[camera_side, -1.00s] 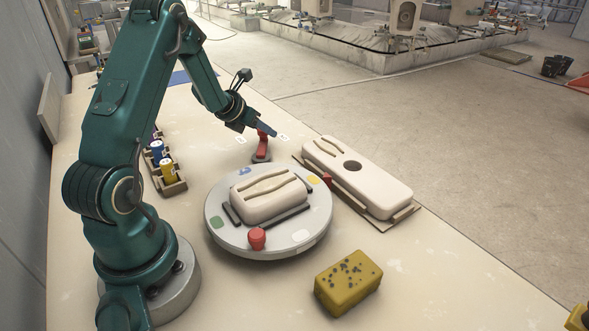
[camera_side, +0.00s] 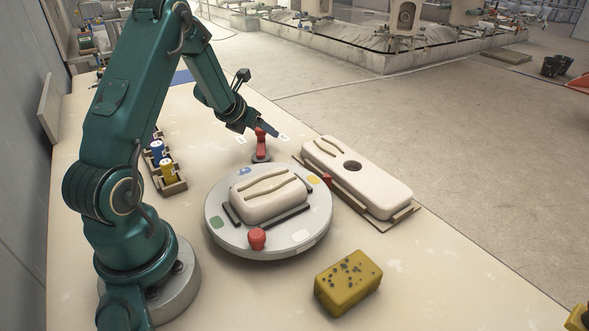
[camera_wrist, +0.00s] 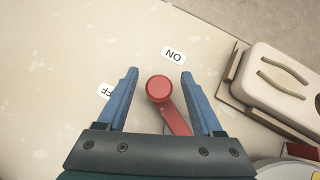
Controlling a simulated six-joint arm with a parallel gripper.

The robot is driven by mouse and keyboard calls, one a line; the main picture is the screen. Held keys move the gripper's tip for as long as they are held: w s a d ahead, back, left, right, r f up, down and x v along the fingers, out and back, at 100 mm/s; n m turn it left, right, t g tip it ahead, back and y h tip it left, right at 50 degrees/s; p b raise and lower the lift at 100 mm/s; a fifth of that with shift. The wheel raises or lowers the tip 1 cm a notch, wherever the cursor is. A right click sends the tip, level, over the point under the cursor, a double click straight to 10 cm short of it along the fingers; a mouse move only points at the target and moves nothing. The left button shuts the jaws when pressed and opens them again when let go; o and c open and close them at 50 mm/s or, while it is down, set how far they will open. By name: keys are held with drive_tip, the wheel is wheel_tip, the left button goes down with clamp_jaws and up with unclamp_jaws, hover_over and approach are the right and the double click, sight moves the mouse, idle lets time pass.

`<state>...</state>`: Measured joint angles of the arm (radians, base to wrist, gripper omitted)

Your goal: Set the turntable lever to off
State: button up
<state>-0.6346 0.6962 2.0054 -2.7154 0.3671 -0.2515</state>
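The turntable lever (camera_side: 261,147) is red, with a round knob, on a dark base behind the turntable. In the wrist view its knob (camera_wrist: 158,89) points between the two labels. The ON label (camera_wrist: 174,54) is ahead and to the right of the knob; the OFF label (camera_wrist: 104,91) is to its left, partly hidden by my left finger. My gripper (camera_wrist: 160,74) is open, its blue fingers on either side of the knob with visible gaps. In the side view my gripper (camera_side: 269,131) is at the lever's top.
The round turntable (camera_side: 222,228) carries a cream clay piece (camera_side: 268,200) and a red knob (camera_side: 257,239). A long cream piece (camera_side: 375,185) lies on a board to the right. A yellow sponge (camera_side: 347,282) is in front, and a jar rack (camera_side: 172,187) stands left.

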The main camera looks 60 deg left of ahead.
drive_tip(key=shift+s, duration=0.1)
drive_tip(key=shift+v, duration=2.5)
